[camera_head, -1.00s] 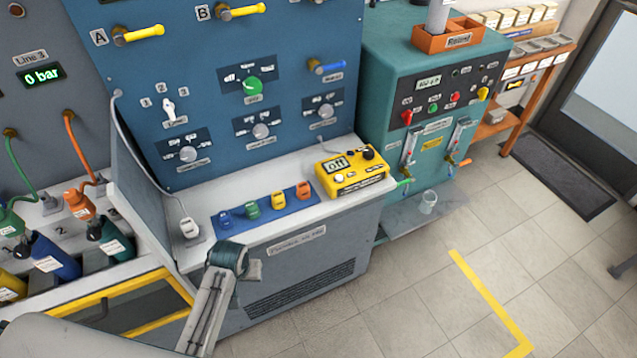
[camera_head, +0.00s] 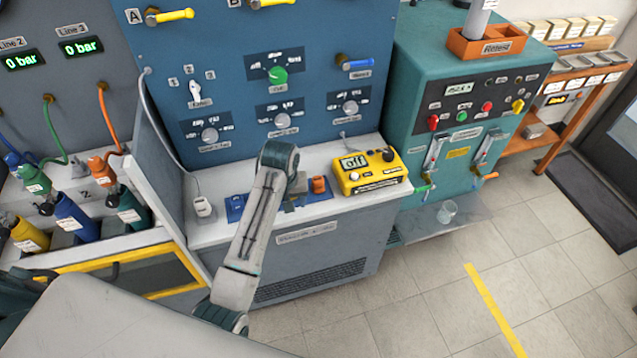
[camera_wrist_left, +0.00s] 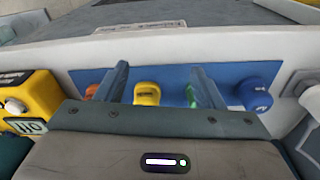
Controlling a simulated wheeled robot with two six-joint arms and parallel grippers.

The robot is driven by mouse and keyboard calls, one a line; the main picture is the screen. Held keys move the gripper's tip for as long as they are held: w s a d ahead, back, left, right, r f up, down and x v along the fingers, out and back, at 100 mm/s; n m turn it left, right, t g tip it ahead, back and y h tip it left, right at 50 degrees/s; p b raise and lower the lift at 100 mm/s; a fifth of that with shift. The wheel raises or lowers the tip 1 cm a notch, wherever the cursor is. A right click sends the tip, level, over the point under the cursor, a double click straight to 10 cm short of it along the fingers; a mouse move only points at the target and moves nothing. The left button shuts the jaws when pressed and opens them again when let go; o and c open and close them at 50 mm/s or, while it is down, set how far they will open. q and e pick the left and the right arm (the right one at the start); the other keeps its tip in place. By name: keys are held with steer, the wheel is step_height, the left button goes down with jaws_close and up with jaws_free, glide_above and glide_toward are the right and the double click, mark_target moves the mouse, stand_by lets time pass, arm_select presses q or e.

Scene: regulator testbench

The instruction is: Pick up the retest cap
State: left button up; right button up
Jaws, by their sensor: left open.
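Small caps sit on a blue mat (camera_head: 234,215) on the bench's white ledge. An orange cap (camera_head: 318,185) and a blue cap (camera_head: 238,200) show in the head view; my arm hides those between. The wrist view shows an orange cap (camera_wrist_left: 91,91), yellow cap (camera_wrist_left: 147,94), green cap (camera_wrist_left: 190,95) and blue cap (camera_wrist_left: 256,94). I cannot read which is the retest cap. My left gripper (camera_wrist_left: 163,76) is open above the mat. Its fingers straddle the yellow cap, one finger overlapping the green cap in view. Contact cannot be told. My right gripper is not in view.
A yellow meter (camera_head: 367,173) stands right of the mat, and a white plug-like piece (camera_head: 202,206) with a cable stands left. The blue panel (camera_head: 225,100) rises behind. An orange tray labelled Retest (camera_head: 490,46) sits on the teal machine (camera_head: 425,75).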

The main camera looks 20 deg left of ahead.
arm_select(q)
steer(key=n+g, duration=0.1)
steer(key=n, duration=0.1)
glide_toward(318, 179)
steer(key=shift+w+a+f, duration=0.1)
steer(key=shift+w+a, duration=0.05)
steer(key=shift+a, duration=0.3)
steer(key=shift+w+a+f, duration=0.15)
steer(key=shift+a, duration=0.3)
steer(key=shift+w+f, duration=0.1)
steer(key=shift+f, duration=0.05)
step_height(318, 179, down, 5)
steer(key=shift+r+p, duration=0.2)
steer(key=shift+p, duration=0.45)
steer(key=f, duration=0.1)
steer(key=d+f+p, duration=0.1)
steer(key=f, duration=0.1)
steer(key=f+p, duration=0.1)
steer(key=shift+s+d+f, duration=0.25)
steer(key=shift+s+f, duration=0.05)
steer(key=shift+s, duration=0.1)
steer(key=shift+f, duration=0.6)
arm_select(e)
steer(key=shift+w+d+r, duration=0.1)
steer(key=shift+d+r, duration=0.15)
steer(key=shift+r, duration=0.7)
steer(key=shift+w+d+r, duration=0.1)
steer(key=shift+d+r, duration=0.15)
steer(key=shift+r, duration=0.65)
